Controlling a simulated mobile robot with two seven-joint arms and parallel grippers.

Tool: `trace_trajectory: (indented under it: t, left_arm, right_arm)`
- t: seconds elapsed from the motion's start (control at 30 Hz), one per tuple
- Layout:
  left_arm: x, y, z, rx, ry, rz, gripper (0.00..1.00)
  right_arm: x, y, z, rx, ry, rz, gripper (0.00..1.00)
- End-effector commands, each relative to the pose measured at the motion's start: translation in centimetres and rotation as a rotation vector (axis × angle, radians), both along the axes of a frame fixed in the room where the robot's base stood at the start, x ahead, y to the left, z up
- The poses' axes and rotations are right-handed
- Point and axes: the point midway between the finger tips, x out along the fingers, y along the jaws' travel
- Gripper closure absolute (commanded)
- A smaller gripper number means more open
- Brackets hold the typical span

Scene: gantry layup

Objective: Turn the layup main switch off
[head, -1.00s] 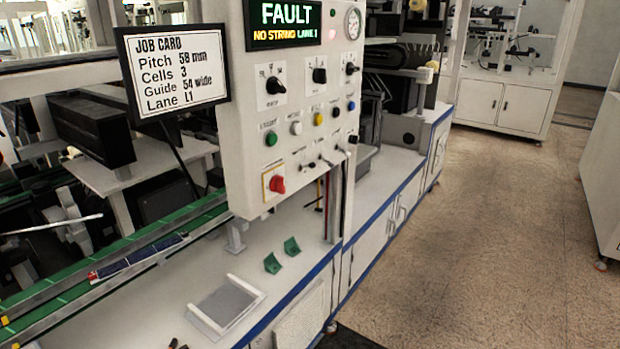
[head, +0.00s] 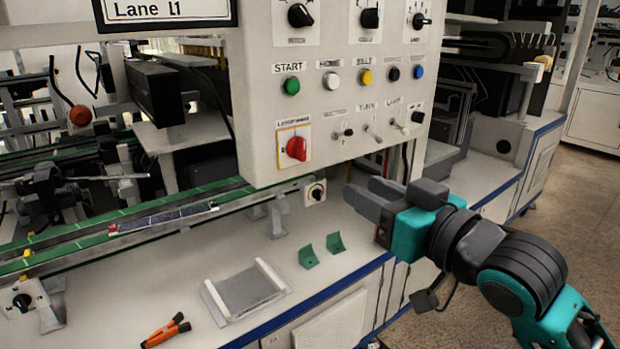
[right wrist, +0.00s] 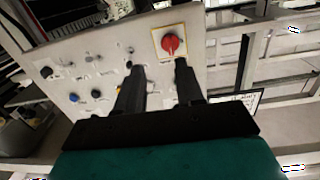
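The layup main switch is a red rotary knob (head: 296,148) on a yellow and white plate, low on the left of the grey control panel (head: 262,90). In the right wrist view the red knob (right wrist: 170,43) shows ahead, beyond the fingertips and nearer the right finger. My right gripper (head: 362,194) is in front of the panel's lower edge, to the right of and below the knob, apart from it. In the right wrist view its two fingers (right wrist: 158,68) are spread with nothing between them. My left gripper is not in view.
Three toggle switches (head: 372,132) and a row of buttons (head: 365,77) sit right of the knob. Below are green brackets (head: 309,257), a grey tray (head: 207,296) and orange-handled pliers (head: 165,330) on the white bench. A small black knob (head: 315,192) is under the panel.

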Motion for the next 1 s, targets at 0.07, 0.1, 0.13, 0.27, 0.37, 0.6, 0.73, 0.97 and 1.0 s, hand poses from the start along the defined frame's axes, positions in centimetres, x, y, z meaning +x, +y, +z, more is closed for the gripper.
trace_trajectory:
  t: [0.07, 0.1, 0.13, 0.27, 0.37, 0.6, 0.73, 0.97, 1.0]
  left_arm:
    - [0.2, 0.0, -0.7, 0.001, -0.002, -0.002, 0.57]
    - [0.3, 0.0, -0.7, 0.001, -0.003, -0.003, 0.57]
    - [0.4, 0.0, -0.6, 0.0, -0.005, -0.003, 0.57]
    - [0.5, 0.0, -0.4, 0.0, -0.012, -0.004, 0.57]
    - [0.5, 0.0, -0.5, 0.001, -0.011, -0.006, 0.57]
    - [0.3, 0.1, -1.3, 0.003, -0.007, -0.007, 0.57]
    - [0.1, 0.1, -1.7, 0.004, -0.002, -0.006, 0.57]
    - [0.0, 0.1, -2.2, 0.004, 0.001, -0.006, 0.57]
    - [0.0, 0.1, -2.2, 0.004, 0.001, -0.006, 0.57]
  right_arm:
    - [-0.5, 0.4, 1.0, -0.009, -0.027, 0.022, 0.63]
    - [-0.7, 0.5, 1.4, -0.012, -0.032, 0.029, 0.63]
    - [-0.8, 0.6, 1.6, -0.013, -0.035, 0.034, 0.63]
    - [-0.6, 1.1, 2.1, -0.014, -0.04, 0.042, 0.63]
    - [0.4, 1.8, 2.2, -0.012, -0.04, 0.042, 0.63]
    - [4.1, 4.5, 2.2, -0.013, -0.04, 0.041, 0.63]
    - [6.1, 5.9, 2.2, -0.013, -0.042, 0.041, 0.63]
    - [8.5, 7.7, 2.2, -0.014, -0.041, 0.041, 0.63]
    - [8.8, 7.9, 2.2, -0.014, -0.041, 0.041, 0.63]
